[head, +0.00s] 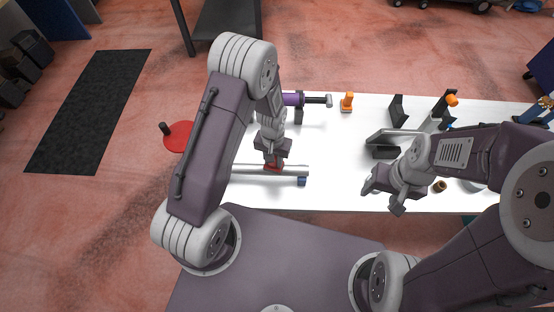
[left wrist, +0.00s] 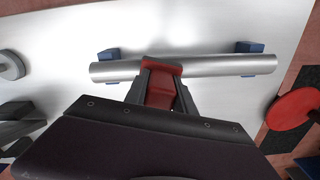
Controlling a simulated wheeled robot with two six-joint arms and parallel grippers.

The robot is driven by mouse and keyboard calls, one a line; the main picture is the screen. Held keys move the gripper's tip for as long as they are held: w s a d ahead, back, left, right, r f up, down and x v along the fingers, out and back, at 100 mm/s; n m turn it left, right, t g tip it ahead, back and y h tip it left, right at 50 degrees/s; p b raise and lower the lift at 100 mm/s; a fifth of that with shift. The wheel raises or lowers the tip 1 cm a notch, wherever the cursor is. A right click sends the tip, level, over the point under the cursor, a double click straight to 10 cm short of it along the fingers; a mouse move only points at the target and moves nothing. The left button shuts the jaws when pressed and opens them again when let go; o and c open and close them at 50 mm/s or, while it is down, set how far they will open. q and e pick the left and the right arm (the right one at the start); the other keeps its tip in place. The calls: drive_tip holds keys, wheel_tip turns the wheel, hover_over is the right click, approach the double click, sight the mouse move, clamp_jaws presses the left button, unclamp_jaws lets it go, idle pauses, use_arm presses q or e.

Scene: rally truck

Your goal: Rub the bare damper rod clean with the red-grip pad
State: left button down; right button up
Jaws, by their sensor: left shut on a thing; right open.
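The bare damper rod (head: 295,170) is a plain silver bar lying across blue rests near the front left of the white table. It spans the left wrist view (left wrist: 215,66) with a blue rest near each end. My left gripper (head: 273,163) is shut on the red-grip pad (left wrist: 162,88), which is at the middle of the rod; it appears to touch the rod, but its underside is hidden. My right gripper (head: 383,195) is open and empty over the table, right of the rod.
A purple damper body (head: 293,99) lies at the back of the white table (head: 345,140). An orange piece (head: 347,102), a black bracket (head: 397,108) and a grey tray-like part (head: 395,137) stand farther right. A red disc (head: 180,137) is left of the table. The table middle is clear.

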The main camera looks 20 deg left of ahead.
use_arm(q)
drive_tip(key=shift+s+a+f, duration=0.1)
drive_tip(key=shift+s, duration=0.1)
drive_tip(key=shift+w+d, duration=0.15)
drive_tip(key=shift+d, duration=0.3)
drive_tip(key=shift+w+d, duration=0.15)
drive_tip(key=shift+d, duration=0.25)
drive_tip(key=shift+a, duration=0.1)
drive_tip(key=shift+a+r, duration=0.2)
drive_tip(key=shift+a, duration=0.65)
drive_tip(key=shift+d, duration=0.1)
